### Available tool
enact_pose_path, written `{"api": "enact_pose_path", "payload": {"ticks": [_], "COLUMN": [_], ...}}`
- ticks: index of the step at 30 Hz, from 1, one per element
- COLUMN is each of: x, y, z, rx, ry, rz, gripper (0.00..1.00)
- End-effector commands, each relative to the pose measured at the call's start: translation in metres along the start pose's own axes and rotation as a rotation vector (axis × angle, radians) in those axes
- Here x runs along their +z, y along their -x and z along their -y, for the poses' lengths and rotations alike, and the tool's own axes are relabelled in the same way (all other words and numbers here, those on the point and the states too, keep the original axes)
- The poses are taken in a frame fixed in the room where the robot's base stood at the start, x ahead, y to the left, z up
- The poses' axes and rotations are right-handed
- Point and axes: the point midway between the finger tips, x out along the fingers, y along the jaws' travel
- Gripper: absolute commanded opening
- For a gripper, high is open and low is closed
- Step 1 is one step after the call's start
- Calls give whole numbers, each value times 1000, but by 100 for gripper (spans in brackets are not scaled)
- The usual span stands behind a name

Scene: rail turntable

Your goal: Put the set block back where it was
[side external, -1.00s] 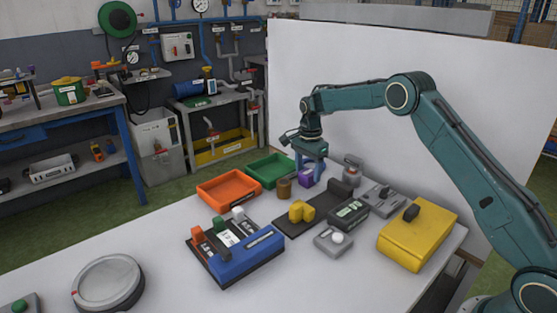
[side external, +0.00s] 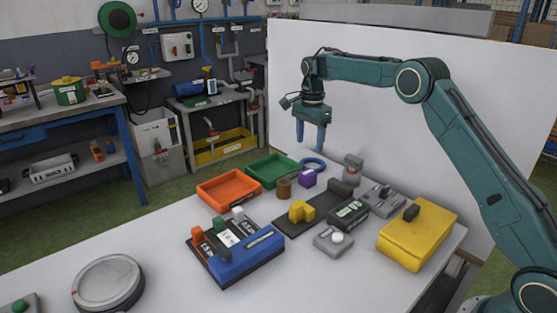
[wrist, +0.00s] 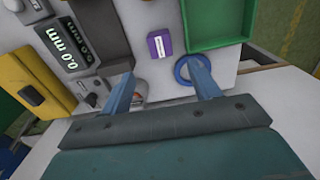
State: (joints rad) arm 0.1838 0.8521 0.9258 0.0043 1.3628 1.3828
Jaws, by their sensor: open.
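A small purple block (side external: 307,179) with a white label stands on the table beside a brown cylinder (side external: 284,189); the block also shows in the wrist view (wrist: 160,45). I cannot tell for certain that it is the set block. My gripper (side external: 311,148) is open and empty, pointing down well above the table behind the purple block. In the wrist view, the purple block shows beyond and between my fingertips (wrist: 160,76). A dark measuring stand (side external: 288,227) with a yellow stepped piece (side external: 301,210) lies in front; its display (wrist: 69,60) reads 0.0 mm.
A blue ring (side external: 312,163) lies behind the purple block. Green (side external: 269,182) and orange (side external: 229,202) trays stand to the left.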

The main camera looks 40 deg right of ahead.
Motion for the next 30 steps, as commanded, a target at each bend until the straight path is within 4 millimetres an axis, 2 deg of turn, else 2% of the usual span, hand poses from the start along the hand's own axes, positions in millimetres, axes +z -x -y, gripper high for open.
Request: {"api": "enact_pose_path", "payload": {"ticks": [12,17,23,30], "x": [0,2,11,30], "y": [0,7,34,83], "z": [0,-3,-18,-56], "rx": [-1,-9,-36,-92], "ry": [1,21,106,291], "rz": [0,-2,-8,-28], "gripper": [62,62,62,62]}}
